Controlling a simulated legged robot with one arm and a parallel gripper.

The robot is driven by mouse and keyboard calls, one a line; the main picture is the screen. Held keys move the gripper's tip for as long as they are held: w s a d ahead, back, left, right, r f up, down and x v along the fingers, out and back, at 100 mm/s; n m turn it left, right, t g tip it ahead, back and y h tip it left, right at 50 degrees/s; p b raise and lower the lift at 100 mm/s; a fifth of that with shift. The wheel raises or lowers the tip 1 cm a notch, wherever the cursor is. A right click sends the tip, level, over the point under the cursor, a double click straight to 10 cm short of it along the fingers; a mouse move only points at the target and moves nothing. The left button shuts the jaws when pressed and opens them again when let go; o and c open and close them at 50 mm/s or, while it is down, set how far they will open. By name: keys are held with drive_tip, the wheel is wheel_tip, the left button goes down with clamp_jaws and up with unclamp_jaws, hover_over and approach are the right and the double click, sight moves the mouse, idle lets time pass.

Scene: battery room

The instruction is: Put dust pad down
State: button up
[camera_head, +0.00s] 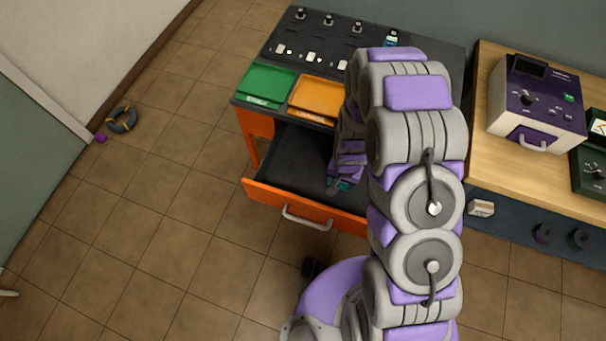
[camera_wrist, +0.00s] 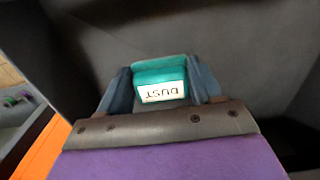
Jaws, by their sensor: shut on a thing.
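The dust pad (camera_wrist: 160,72) is a teal block with a white label reading "DUST", upside down in the wrist view. My gripper (camera_wrist: 162,84) is shut on it, one finger on each side. In the head view my gripper (camera_head: 338,187) is inside the open drawer (camera_head: 280,170) of the orange and dark workbench, near the drawer's right part. Only a sliver of teal shows there, and my arm hides much of that area. I cannot tell whether the pad touches the drawer floor.
A green tray (camera_head: 265,85) and an orange tray (camera_head: 317,95) sit on the workbench top above the drawer. The drawer's orange front with a grey handle (camera_head: 307,217) sticks out. A wooden table (camera_head: 490,100) with a purple and white device (camera_head: 535,103) stands right. Tiled floor at left is mostly clear.

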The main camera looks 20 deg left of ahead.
drive_tip(key=b, duration=0.2)
hover_over(301, 177)
drive_tip(key=shift+a+f, duration=0.15)
drive_tip(key=shift+f, duration=0.65)
drive_tip(key=shift+d+f+b, duration=0.65)
drive_tip(key=shift+d+f, duration=0.3)
drive_tip(key=shift+f, duration=0.25)
drive_tip(key=shift+a+f, duration=0.15)
drive_tip(key=shift+f, duration=0.2)
drive_tip(key=shift+a, duration=0.7)
drive_tip(key=o, duration=0.7)
drive_tip(key=shift+a+f, duration=0.1)
drive_tip(key=shift+a, duration=0.05)
drive_tip(key=shift+o, duration=1.3)
drive_tip(key=shift+d, duration=0.3)
drive_tip(key=shift+o, duration=0.7)
drive_tip(key=shift+d, duration=0.4)
drive_tip(key=shift+a+r, duration=0.45)
wheel_tip(301, 177, up, 11)
drive_tip(key=p, duration=0.3)
